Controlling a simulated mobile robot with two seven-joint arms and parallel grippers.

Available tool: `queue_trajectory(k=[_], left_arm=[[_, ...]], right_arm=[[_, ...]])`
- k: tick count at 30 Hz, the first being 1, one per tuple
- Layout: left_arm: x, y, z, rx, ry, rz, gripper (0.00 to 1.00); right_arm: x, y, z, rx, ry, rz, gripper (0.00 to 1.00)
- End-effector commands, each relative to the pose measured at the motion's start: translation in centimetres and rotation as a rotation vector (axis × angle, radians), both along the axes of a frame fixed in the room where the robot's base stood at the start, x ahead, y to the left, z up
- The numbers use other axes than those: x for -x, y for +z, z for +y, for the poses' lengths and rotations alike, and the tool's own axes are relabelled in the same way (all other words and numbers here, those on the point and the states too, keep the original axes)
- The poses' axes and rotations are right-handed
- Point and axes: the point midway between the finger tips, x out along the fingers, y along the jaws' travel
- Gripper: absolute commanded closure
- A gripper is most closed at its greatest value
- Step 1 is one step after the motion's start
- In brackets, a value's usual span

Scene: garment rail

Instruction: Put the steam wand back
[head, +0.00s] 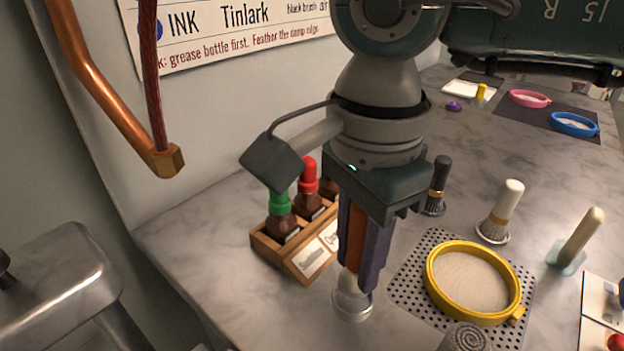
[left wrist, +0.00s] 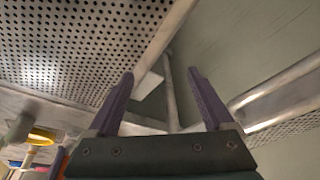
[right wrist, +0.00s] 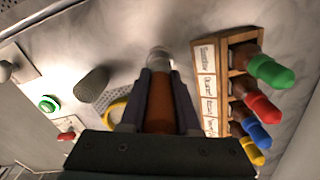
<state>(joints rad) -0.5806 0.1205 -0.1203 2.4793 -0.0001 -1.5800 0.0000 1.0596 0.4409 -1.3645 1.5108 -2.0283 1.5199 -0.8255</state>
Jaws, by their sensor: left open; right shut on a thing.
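My right gripper (head: 362,282) points down over the bench and is shut on an orange-brown handled tool (head: 353,240). The tool's pale lower part ends in a bright round metal piece just at or above the bench top; I cannot tell if it touches. In the right wrist view the tool (right wrist: 160,105) stands between the fingers. No hose shows on it, and I cannot tell if it is the steam wand. A dark red hose (head: 150,70) meets a brass nut on a copper pipe (head: 105,85) at upper left. My left gripper (left wrist: 165,85) is open and empty below a perforated metal panel.
A wooden rack (head: 265,248) of bottles with coloured caps stands beside the right gripper. A yellow hoop (head: 473,283) lies on a perforated mat. Marble beyond is partly clear.

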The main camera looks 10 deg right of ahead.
Motion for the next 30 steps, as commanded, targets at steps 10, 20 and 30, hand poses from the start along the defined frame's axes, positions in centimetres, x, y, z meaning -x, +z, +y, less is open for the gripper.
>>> queue_trajectory(k=[10, 20, 30], left_arm=[[-0.01, -0.38, 0.01, 0.0, 0.0, 0.0, 0.15], [-0.02, -0.57, 0.01, 0.0, 0.001, -0.001, 0.15], [-0.02, -0.91, 0.01, 0.0, 0.001, -0.001, 0.15]], right_arm=[[-0.06, 0.06, -0.03, 0.0, 0.0, -0.001, 1.0], [-0.05, -0.08, -0.04, 0.0, 0.0, -0.001, 1.0], [-0.02, -0.18, -0.04, 0.0, 0.0, -0.001, 1.0]])
